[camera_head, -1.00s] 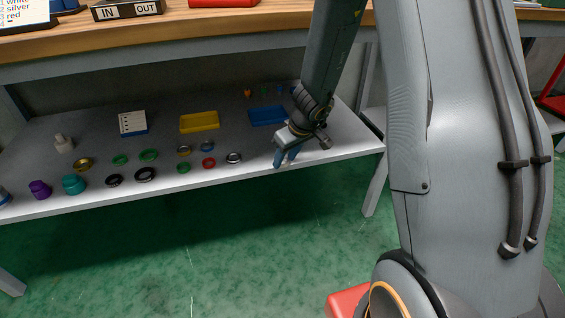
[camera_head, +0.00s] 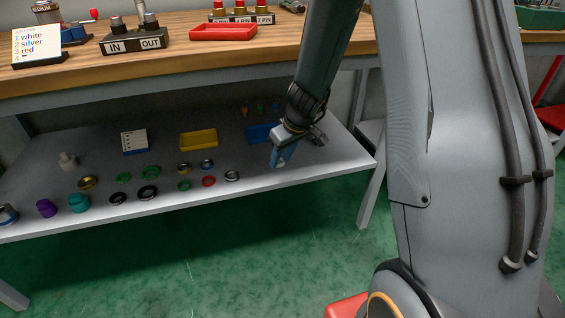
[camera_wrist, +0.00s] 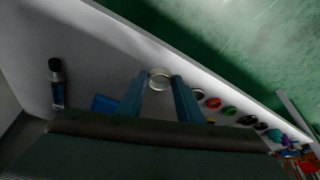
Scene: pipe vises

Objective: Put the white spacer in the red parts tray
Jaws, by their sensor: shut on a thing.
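The white spacer (camera_wrist: 159,77) is a pale ring between my gripper's fingertips in the wrist view. My gripper (camera_wrist: 160,80) is shut on it. In the head view my gripper (camera_head: 279,161) is over the right front part of the lower shelf, and the spacer is too small there to make out clearly. The red parts tray (camera_head: 223,33) is on the wooden bench top, above and to the left of my gripper. It looks empty, with its inside only partly seen.
The grey lower shelf (camera_head: 110,161) holds several rings, a yellow tray (camera_head: 198,140) and a blue tray (camera_head: 259,133). The bench top's front edge (camera_head: 180,69) overhangs it. An IN/OUT block (camera_head: 134,41) stands left of the red tray, and valves (camera_head: 240,15) stand behind it.

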